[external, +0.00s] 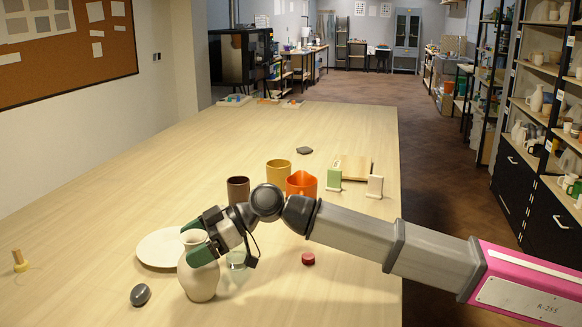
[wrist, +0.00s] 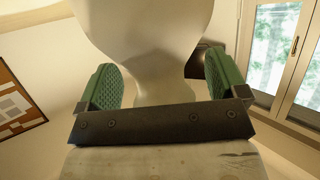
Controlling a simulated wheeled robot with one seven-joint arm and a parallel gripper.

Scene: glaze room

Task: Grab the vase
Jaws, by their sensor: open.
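The vase (external: 199,280) is pale cream with a narrow neck and a round belly. It stands upright on the table in the external view. My gripper (external: 194,239) is at its neck, with green finger pads. In the wrist view, the vase (wrist: 150,40) fills the middle, and the open fingers of my gripper (wrist: 163,85) stand on either side of its narrow part. A gap shows between the pads and the neck. Part of the vase's upper end is hidden by my gripper in the external view.
A white plate (external: 158,248) lies behind the vase, and a clear glass (external: 237,260) stands to its right. A dark stone (external: 140,295) is at front left. The left side of the table is mostly clear.

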